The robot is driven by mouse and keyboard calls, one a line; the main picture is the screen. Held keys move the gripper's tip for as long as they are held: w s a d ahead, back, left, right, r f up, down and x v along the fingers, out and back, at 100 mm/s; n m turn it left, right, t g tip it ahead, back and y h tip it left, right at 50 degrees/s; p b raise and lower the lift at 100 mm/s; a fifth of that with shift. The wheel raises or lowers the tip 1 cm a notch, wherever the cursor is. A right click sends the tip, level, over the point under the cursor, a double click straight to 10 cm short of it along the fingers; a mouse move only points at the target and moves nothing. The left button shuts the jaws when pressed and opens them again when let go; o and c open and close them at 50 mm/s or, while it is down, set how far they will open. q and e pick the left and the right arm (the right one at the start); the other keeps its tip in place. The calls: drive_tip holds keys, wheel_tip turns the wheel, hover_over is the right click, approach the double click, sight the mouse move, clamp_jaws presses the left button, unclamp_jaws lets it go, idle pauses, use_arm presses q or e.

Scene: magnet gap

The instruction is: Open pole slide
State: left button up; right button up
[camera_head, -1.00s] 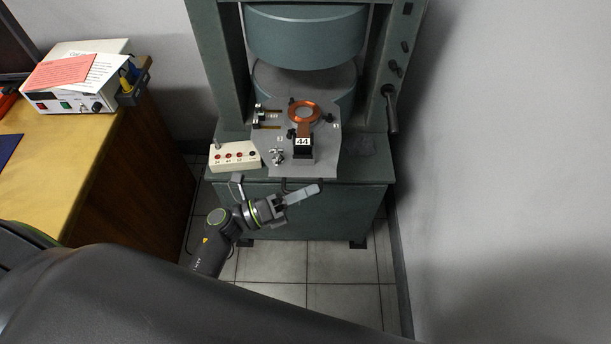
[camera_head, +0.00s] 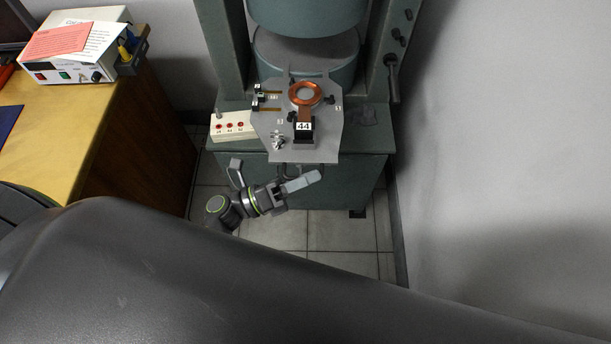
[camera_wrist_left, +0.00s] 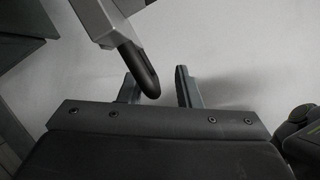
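The pole slide (camera_head: 270,142) is a grey plate with a copper coil (camera_head: 306,94) and a block marked 44 (camera_head: 304,131) on it. It lies on the green magnet stand, its front edge jutting past the stand's front. A dark handle (camera_head: 287,172) sits under that edge, partly hidden by my left gripper (camera_head: 302,181). In the left wrist view the rounded black handle (camera_wrist_left: 146,72) overlaps the left finger of my gripper (camera_wrist_left: 160,88). The fingers are apart, with a gap between the handle and the right finger. My right gripper is out of view.
The magnet's round pole (camera_head: 310,50) stands behind the plate. A white socket box (camera_head: 232,126) is left of it. A wooden desk (camera_head: 60,150) with a white power supply (camera_head: 75,48) is at the left. A grey wall (camera_head: 510,150) bounds the right. Tiled floor lies in front of the stand.

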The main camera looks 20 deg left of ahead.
use_arm(q)
drive_tip(key=shift+d+f, duration=0.1)
drive_tip(key=shift+d, duration=0.05)
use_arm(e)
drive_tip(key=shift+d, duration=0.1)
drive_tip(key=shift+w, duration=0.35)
use_arm(q)
drive_tip(key=shift+f, duration=0.1)
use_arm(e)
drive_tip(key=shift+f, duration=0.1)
